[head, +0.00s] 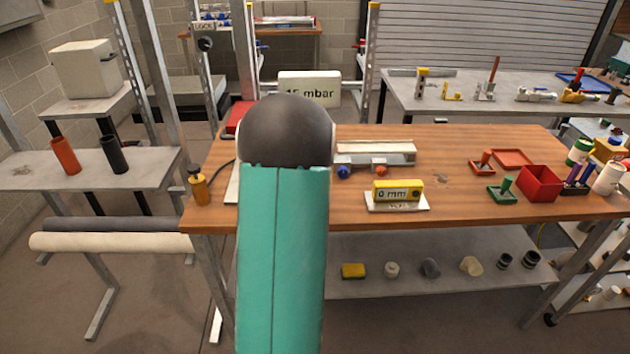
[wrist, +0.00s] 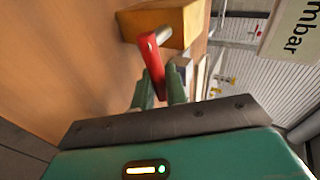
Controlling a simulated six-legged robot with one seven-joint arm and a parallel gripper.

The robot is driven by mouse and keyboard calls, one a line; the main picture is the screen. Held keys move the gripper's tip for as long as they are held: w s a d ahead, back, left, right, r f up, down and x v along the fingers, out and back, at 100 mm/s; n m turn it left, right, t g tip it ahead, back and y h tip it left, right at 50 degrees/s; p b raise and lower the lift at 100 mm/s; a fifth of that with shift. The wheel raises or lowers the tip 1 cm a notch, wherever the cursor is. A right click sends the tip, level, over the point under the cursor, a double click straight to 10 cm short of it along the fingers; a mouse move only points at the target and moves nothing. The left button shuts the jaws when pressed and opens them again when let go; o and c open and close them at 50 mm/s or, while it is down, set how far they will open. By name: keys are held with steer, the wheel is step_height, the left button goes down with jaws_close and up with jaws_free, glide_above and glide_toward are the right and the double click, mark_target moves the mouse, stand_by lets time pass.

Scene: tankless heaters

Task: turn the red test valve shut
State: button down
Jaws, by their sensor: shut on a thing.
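In the wrist view, the red valve handle (wrist: 153,58) is a flat lever with a pale, rounded pivot at its upper end. My gripper (wrist: 161,86) is shut on the lower part of the red handle, with one green finger on each side. The fingers partly cover that end of the handle. In the head view my arm stands in front of this spot, and neither the handle nor my gripper shows there.
A sign reading "mbar" (head: 309,88) stands behind the wooden bench (head: 455,205); my arm partly covers it.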

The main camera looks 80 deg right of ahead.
stand_by(0.3)
steer(key=c, duration=1.5)
jaws_free()
steer(key=v, duration=1.3)
steer(key=shift+a+r, duration=0.25)
steer(key=shift+a, duration=0.05)
